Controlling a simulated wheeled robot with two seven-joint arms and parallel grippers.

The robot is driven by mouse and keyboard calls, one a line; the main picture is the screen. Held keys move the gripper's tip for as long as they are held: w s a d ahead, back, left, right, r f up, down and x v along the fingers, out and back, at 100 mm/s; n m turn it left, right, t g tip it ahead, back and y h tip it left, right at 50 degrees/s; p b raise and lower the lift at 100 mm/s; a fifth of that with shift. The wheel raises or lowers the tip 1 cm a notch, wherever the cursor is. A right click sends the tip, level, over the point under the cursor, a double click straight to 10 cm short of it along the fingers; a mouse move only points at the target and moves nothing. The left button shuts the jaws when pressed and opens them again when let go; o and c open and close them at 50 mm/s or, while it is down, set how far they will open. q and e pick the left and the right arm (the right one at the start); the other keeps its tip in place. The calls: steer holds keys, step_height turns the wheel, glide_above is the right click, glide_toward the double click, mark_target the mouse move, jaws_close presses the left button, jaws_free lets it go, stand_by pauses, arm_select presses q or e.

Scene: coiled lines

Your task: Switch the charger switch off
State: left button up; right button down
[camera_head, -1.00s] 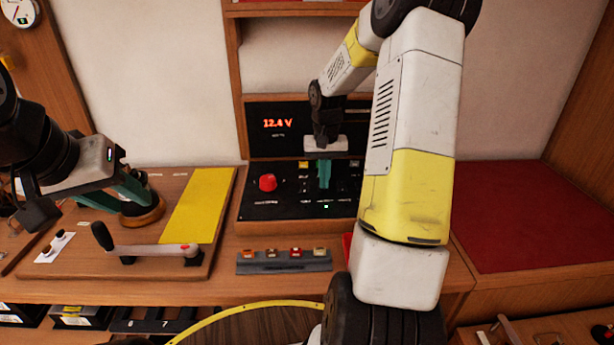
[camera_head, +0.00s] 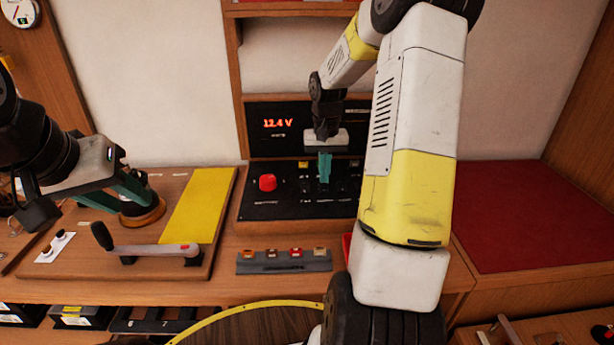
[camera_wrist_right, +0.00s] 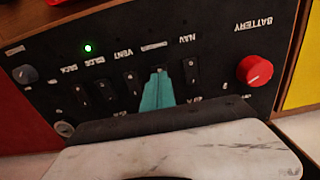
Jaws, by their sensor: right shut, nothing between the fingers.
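The black switch panel (camera_head: 290,207) has a red battery knob (camera_head: 267,182), also seen in the right wrist view (camera_wrist_right: 254,70). Its rocker switches, such as one (camera_wrist_right: 131,83) under the VENT label, stand in a row. I cannot read a charger label; my right fingers cover part of the row. My right gripper (camera_head: 324,182) is shut and empty, its teal fingertips (camera_wrist_right: 158,76) pointing at the panel among the switches. I cannot tell whether they touch. A green light (camera_wrist_right: 88,48) glows on the panel. My left gripper (camera_head: 128,192) is over the left board; its opening is unclear.
A display (camera_head: 278,124) above the panel reads 12.4 V. A grey strip with coloured pieces (camera_head: 285,268) lies in front. At left are a lever (camera_head: 150,249), a round wooden piece (camera_head: 143,215) and a yellow plate (camera_head: 197,205). A red mat (camera_head: 540,215) is clear.

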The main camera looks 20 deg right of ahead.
mark_target(323, 190)
steer(key=shift+r, duration=2.2)
steer(key=s+a+r+n+t, duration=0.25)
steer(key=s+a+r, duration=0.45)
steer(key=s+r, duration=0.35)
steer(key=s+a+r+t+y, duration=0.1)
steer(key=s+a+t, duration=0.1)
steer(key=s, duration=0.4)
steer(key=s+a+r+n+t+y, duration=0.1)
steer(key=s+a+r, duration=0.1)
steer(key=s, duration=0.4)
steer(key=shift+s+a+t, duration=0.3)
steer(key=shift+a+t, duration=0.05)
steer(key=shift+a, duration=0.55)
